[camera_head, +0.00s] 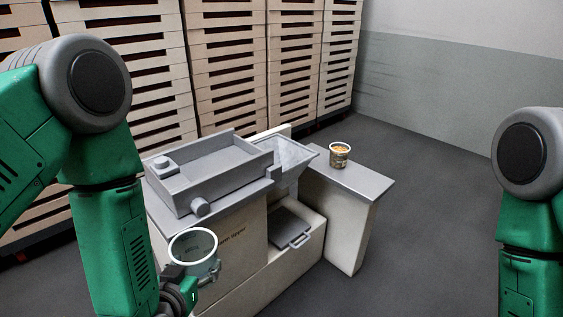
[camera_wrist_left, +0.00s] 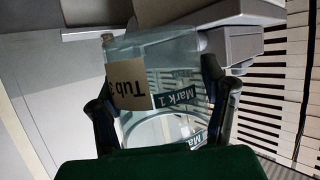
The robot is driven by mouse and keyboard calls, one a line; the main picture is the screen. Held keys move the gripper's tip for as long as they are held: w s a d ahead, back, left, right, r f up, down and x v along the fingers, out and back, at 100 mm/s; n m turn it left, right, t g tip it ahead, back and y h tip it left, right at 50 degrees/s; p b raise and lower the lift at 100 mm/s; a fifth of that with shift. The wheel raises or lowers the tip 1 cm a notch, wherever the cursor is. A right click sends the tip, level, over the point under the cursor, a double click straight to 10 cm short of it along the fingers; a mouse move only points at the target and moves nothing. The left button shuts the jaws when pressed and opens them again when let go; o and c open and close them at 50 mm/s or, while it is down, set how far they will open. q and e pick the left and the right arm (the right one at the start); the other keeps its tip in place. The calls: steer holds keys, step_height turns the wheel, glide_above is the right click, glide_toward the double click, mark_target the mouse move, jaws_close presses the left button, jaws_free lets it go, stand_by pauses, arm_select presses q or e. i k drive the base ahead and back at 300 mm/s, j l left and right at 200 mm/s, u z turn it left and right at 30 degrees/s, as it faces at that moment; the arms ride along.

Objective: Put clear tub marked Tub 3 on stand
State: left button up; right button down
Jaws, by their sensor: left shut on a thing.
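A clear tub (camera_head: 208,268) with a pale rim is in front of the machine's left part. My left gripper (camera_head: 184,290) is shut on it, partly hidden by my arm. In the left wrist view the clear tub (camera_wrist_left: 180,58) sits between the two dark fingers of the left gripper (camera_wrist_left: 160,95). The tub looks empty. A grey-topped stand-like bench (camera_head: 365,186) is at the machine's right. My right gripper is out of view.
A small cup (camera_head: 340,156) with orange-brown contents stands on the bench. The machine has a grey tray (camera_head: 215,175), a hopper (camera_head: 292,155) and a low bay with a handled grey plate (camera_head: 290,228). Stacked drawers (camera_head: 225,60) line the back. Floor at right is clear.

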mark_target(357, 178)
steer(key=i+l+z, duration=0.1)
steer(key=i+l, duration=1.7)
